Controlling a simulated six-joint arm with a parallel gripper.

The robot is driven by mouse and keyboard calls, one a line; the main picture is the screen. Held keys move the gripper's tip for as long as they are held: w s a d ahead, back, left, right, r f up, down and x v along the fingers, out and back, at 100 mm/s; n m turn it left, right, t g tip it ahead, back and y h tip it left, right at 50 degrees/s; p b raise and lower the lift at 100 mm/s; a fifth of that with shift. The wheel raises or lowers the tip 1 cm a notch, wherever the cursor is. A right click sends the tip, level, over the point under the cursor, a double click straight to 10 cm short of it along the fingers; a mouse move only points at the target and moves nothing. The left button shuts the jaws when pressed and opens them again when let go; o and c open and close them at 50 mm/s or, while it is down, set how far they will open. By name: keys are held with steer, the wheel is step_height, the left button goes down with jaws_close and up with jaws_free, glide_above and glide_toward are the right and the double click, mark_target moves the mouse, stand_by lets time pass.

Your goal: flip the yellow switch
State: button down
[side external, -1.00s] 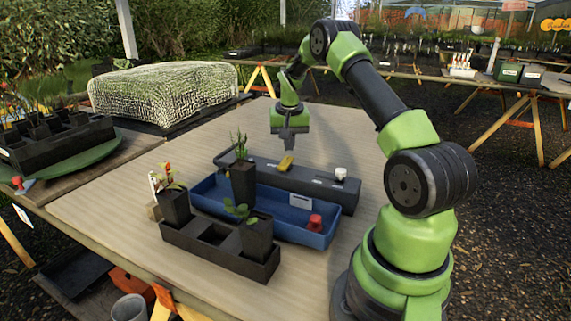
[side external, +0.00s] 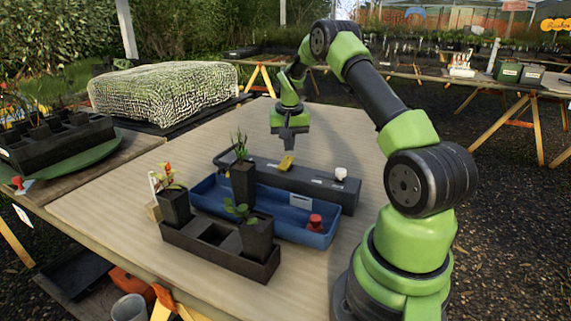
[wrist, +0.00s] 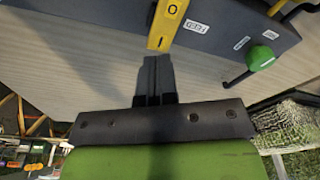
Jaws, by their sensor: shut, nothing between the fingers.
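The yellow switch (side external: 287,163) is a rocker on top of a long dark grey box (side external: 312,182). In the wrist view the switch (wrist: 167,22) shows a "0" and an "I" mark, with the "I" end nearest my fingers. My gripper (side external: 290,147) points down just behind the switch in the side view. Its fingers are shut and empty. In the wrist view the fingertips (wrist: 157,62) are in line with the "I" end and very close to it. I cannot tell whether they touch it.
A white knob (side external: 341,173) sits on the box's right end, and a green knob (wrist: 260,58) shows in the wrist view. A blue tray (side external: 322,240) holding a red object (side external: 315,221) stands in front. A dark planter (side external: 213,255) with potted plants stands nearer.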

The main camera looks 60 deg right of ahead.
mark_target(289, 158)
steer(key=shift+f, duration=1.4)
stand_by(0.6)
steer(key=shift+r, duration=3.55)
